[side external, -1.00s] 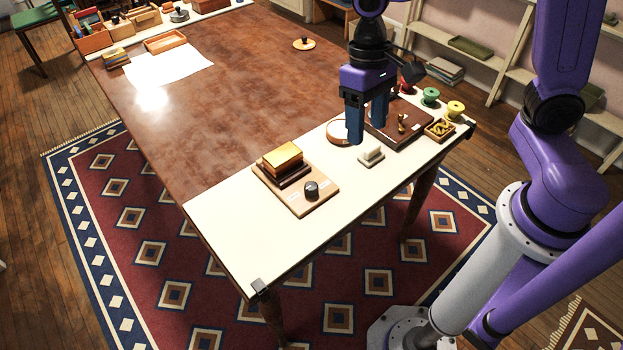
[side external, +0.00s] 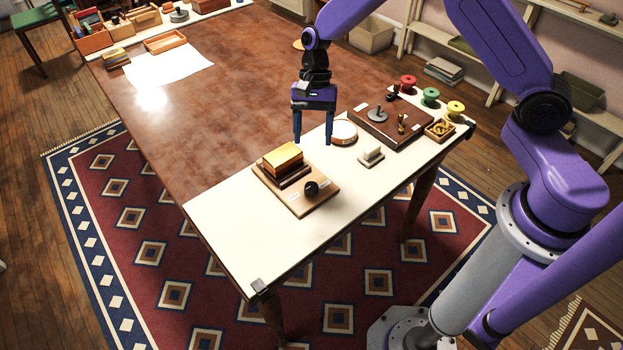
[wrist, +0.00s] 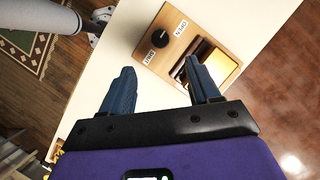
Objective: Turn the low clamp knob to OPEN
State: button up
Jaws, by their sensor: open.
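A dark round clamp knob (side external: 311,188) stands on a small wooden board (side external: 303,207) near the front of the pale table strip. In the wrist view the knob (wrist: 160,40) lies between an OPEN label (wrist: 181,27) and a SHUT label (wrist: 148,58). Its exact pointing is too small to tell. A gold-topped block (side external: 283,154) on a dark base sits behind it on the board. My gripper (side external: 313,143) is open and empty, fingers down, above the table behind the knob and apart from it. The wrist view shows its spread blue fingers (wrist: 160,66) just short of the board.
To the right are a round white-topped tin (side external: 343,131), a pale block on a small base (side external: 370,156), a dark board (side external: 408,135) with small fittings, and several coloured spools. The pale strip (side external: 237,220) left of the knob board is clear.

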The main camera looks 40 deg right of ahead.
aim_at(311, 186)
jog(key=x, duration=1.2)
jog(key=c, duration=1)
